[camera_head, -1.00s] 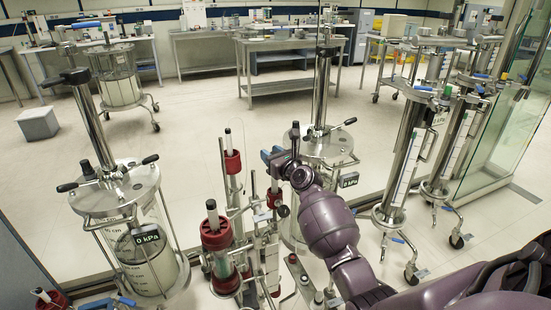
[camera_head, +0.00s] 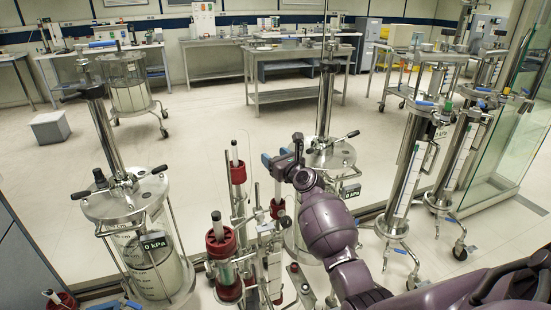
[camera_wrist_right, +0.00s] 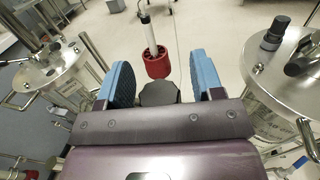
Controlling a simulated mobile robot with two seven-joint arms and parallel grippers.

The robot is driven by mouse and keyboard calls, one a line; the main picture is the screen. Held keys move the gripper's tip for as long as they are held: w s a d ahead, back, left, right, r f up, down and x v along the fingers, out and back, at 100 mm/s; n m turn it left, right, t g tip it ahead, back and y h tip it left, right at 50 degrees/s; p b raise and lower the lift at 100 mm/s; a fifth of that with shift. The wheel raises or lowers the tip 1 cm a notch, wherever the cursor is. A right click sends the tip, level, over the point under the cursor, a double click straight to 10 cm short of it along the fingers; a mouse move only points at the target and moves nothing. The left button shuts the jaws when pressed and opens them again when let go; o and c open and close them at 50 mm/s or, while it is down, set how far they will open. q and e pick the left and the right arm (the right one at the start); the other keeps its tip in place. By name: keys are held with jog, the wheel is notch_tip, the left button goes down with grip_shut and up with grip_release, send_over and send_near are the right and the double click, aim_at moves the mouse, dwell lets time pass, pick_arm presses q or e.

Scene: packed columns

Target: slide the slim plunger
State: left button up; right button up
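The slim plunger cannot be singled out for certain. Candidates are the thin pale rods rising from red-collared columns: a front rod (camera_head: 217,222) and a rear rod (camera_head: 234,150). My right gripper (camera_head: 276,160) is raised just right of the rear rod. In the right wrist view its two blue fingers (camera_wrist_right: 164,82) are apart. A dark faceted knob (camera_wrist_right: 158,93) shows between them, and I cannot tell whether they touch it. Beyond it is a red collar (camera_wrist_right: 157,62) with a pale rod (camera_wrist_right: 147,32). My left gripper is not in view.
Large steel-topped columns stand left (camera_head: 125,198) and behind my arm (camera_head: 335,155), with protruding handles. More slim steel columns (camera_head: 405,185) stand at right by a glass panel (camera_head: 510,135). Open floor (camera_head: 200,125) lies behind, before the workbenches.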

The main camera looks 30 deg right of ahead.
jog(key=shift+f, duration=0.1)
jog(key=shift+s, duration=0.45)
jog(key=s+p, duration=0.2)
jog(key=s, duration=0.8)
jog(key=shift+a, duration=0.1)
